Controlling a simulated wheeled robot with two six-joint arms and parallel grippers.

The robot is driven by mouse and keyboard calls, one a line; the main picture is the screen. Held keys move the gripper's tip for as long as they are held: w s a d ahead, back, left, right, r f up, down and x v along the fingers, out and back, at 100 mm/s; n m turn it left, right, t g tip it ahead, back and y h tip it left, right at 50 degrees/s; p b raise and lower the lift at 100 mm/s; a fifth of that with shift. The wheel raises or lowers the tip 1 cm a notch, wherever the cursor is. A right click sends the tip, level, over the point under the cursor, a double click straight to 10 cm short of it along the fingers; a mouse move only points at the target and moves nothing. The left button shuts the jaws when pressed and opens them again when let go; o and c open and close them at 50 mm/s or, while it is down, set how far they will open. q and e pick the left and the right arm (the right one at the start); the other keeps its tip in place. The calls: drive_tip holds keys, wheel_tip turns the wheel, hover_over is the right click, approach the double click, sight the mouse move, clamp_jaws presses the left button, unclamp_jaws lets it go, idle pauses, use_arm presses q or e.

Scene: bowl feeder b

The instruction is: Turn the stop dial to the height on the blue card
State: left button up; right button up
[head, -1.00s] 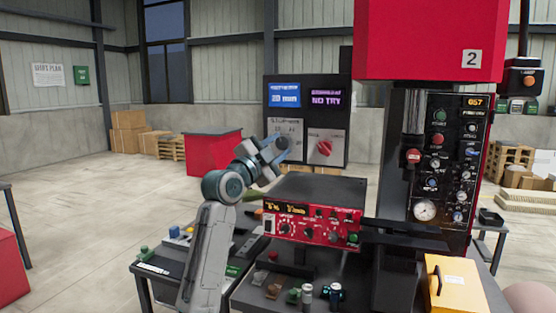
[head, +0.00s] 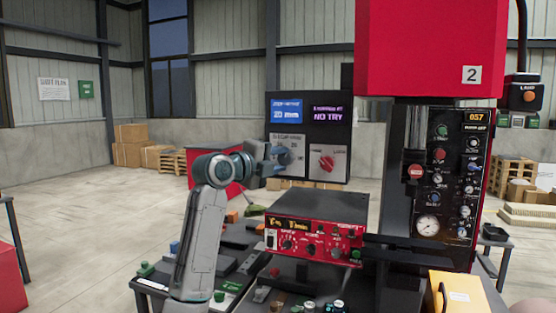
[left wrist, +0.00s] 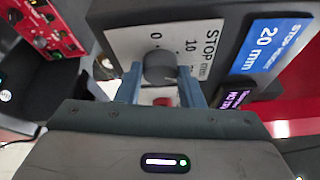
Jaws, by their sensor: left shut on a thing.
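The stop dial (left wrist: 160,68) is a dark round knob on a light plate marked STOP mm, with 0 and 10 legible in the left wrist view. The blue card (left wrist: 268,45) beside it reads 20 mm, and it also shows in the head view (head: 287,111). My left gripper (head: 280,157) is at the plate, its two blue-grey fingers on either side of the dial and shut on it. The gripper hides much of the dial in the head view, and I cannot make out where its pointer stands. My right gripper is not in view.
A purple display (head: 327,114) reads NO TRY above a red rotary switch (head: 327,162) right of the dial. A red control box (head: 312,240) stands below. The red press (head: 430,50) with its dark knob panel (head: 455,175) fills the right side.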

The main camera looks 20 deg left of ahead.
use_arm(q)
drive_tip(key=shift+m, duration=0.3)
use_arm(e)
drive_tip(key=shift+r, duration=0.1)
use_arm(q)
drive_tip(key=o, duration=1)
drive_tip(key=b+v, duration=0.1)
drive_tip(key=v, duration=0.4)
drive_tip(key=b+v, duration=0.2)
drive_tip(key=v, duration=0.3)
drive_tip(key=shift+s+a+r, duration=0.2)
drive_tip(key=shift+s+r, duration=0.05)
drive_tip(key=shift+s, duration=0.1)
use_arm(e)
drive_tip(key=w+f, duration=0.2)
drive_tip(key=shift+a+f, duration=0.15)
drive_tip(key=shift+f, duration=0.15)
